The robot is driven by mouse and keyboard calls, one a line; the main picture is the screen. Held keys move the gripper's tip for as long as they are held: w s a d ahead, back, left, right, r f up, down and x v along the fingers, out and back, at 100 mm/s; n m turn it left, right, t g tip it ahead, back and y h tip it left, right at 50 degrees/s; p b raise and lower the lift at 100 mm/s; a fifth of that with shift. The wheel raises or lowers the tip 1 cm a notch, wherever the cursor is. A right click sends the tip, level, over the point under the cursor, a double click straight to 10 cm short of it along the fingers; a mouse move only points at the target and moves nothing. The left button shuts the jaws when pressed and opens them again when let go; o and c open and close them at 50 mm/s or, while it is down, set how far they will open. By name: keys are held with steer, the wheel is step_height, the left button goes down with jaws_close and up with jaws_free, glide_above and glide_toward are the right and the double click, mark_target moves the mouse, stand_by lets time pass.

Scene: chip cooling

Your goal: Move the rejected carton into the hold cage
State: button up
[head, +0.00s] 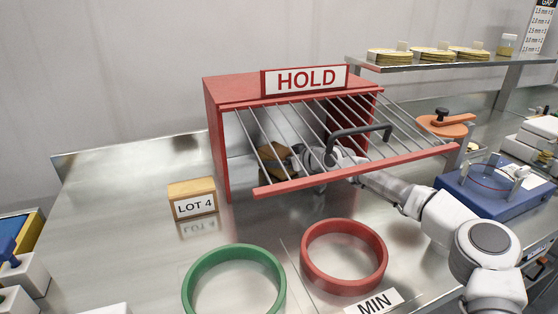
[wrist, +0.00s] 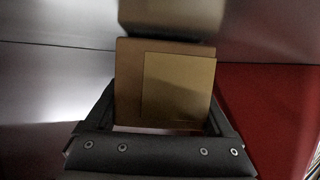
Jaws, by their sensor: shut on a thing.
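The red hold cage (head: 212,135) stands on the steel counter with a HOLD sign on top. Its barred door (head: 350,168) is swung up and juts out toward me, with a dark handle on it. My arm reaches under the door, and my gripper (head: 303,160) is at the cage's opening, partly behind the bars. It is shut on a brown carton (head: 272,160) with its fingers on both sides. The carton in the wrist view (wrist: 128,85) has a lighter tan panel. The bars hide part of the carton, and I cannot tell whether it touches the cage floor.
A LOT 4 block (head: 192,188) stands left of the cage. A green ring (head: 192,285) and a red ring (head: 343,282) lie in front, near a MIN card (head: 373,303). A blue device (head: 495,192) stands right of my arm. A shelf (head: 450,66) with yellow stacks is behind.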

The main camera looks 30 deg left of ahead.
steer(key=shift+f, duration=0.2)
steer(key=o, duration=1.5)
steer(key=shift+c, duration=0.2)
steer(key=shift+r, duration=0.2)
steer(key=shift+d+r, duration=0.15)
steer(key=shift+d, duration=0.1)
steer(key=p+v, duration=0.1)
steer(key=v, duration=1)
steer(key=shift+s+d, duration=0.1)
steer(key=shift+s, duration=0.05)
steer(key=shift+d, duration=0.15)
